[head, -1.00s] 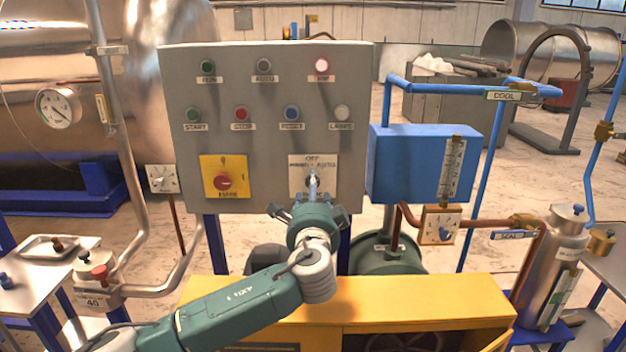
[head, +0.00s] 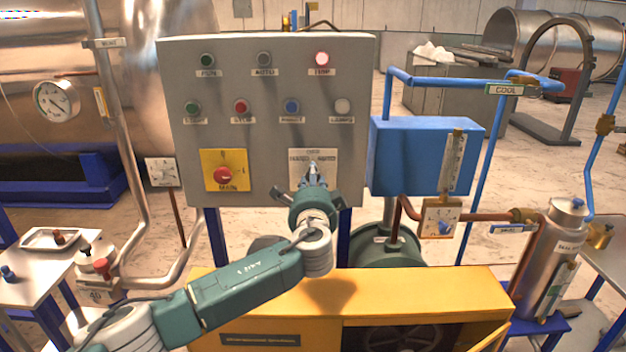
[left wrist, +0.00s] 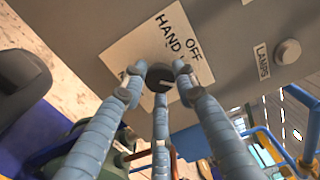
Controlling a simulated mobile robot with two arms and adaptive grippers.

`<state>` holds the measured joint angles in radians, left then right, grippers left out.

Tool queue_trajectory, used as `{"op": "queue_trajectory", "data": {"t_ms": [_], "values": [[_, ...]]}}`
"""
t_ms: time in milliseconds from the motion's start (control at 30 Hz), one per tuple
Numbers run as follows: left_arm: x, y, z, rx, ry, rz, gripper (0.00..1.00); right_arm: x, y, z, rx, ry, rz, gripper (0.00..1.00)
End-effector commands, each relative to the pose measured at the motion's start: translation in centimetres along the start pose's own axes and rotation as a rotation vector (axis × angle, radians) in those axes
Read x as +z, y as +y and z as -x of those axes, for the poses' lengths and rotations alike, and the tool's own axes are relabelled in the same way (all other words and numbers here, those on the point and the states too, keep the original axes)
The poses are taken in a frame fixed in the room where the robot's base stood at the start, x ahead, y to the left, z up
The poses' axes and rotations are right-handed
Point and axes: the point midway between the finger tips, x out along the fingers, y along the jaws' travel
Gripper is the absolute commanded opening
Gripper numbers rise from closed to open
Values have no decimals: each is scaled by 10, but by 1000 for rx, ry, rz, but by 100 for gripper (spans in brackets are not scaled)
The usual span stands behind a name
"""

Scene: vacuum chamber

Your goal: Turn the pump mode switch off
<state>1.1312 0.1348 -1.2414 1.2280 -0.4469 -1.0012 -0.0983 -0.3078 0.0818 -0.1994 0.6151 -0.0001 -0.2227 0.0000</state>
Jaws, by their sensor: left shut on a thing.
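The pump mode switch is a black round knob (left wrist: 160,76) with a pale line on it, in the left wrist view. It sits on a white label plate (left wrist: 150,50) with OFF and HAND readable. The same plate (head: 327,158) shows at the lower right of the grey control panel in the head view. My left gripper (head: 314,180) is at the plate. Its blue-grey fingers (left wrist: 158,84) are closed around the knob. The fingers partly cover the knob and plate, and I cannot tell which position it points to. My right gripper is not in view.
The grey panel (head: 270,120) also carries a red MAIN switch (head: 223,175) on a yellow plate, a lit red lamp (head: 322,59) and several buttons. A blue box (head: 415,155) stands close on the right. A yellow cabinet (head: 420,290) lies below my arm.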

Motion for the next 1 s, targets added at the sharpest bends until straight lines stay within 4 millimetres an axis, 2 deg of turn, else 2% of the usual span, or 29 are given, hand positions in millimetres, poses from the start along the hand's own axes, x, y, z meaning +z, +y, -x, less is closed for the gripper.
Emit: {"op": "queue_trajectory", "data": {"t_ms": [267, 700, 1000], "values": [[0, 6, 0, 3, 0, 48, 3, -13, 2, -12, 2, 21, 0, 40], [-1, 10, 1, 4, 1, 368, 3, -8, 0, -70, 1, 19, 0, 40], [-1, 8, 0, 5, -1, 601, 3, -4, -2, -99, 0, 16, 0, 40]]}}
